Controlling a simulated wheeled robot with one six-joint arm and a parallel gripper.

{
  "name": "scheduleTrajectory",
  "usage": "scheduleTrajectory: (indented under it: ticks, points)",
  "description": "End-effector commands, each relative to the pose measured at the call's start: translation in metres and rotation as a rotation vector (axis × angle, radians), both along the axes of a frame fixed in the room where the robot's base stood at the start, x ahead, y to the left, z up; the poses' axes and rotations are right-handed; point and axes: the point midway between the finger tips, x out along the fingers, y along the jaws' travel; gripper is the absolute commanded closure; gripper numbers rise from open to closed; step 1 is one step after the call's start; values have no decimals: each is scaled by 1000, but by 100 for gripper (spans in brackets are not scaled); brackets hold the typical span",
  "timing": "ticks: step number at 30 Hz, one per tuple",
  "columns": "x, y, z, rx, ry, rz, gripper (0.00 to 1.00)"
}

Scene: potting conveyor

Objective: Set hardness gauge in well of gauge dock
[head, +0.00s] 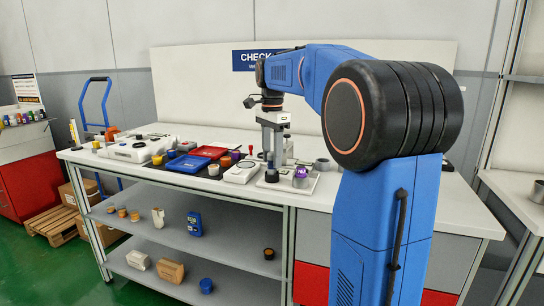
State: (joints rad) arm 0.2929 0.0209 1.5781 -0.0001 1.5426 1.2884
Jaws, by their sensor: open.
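My gripper (277,154) points down over the right-centre of the white workbench, with its two grey fingers apart. A small dark upright object (271,174) stands on a pale base just below the fingertips. It may be the hardness gauge, but it is too small to be sure. I cannot tell whether the fingers are beside it or behind it. A pale block with a purple-topped round piece (301,174) sits just to its right. I cannot tell which block is the gauge dock, and no empty well shows clearly.
A white device with a round dark-rimmed top (242,171) stands left of the gripper. Red (209,152) and blue (184,164) trays lie further left. A grey ring (322,164) lies to the right. Shelves below the bench (480,222) hold small items.

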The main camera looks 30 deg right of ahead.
Motion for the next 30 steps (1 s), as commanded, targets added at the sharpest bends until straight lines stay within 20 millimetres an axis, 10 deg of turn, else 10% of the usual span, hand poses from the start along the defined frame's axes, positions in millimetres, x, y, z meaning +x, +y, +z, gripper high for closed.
scheduleTrajectory:
  ticks: [21,30]
  points:
    - [1,0,106,-1,-2,0,57]
    - [0,0,122,0,1,0,57]
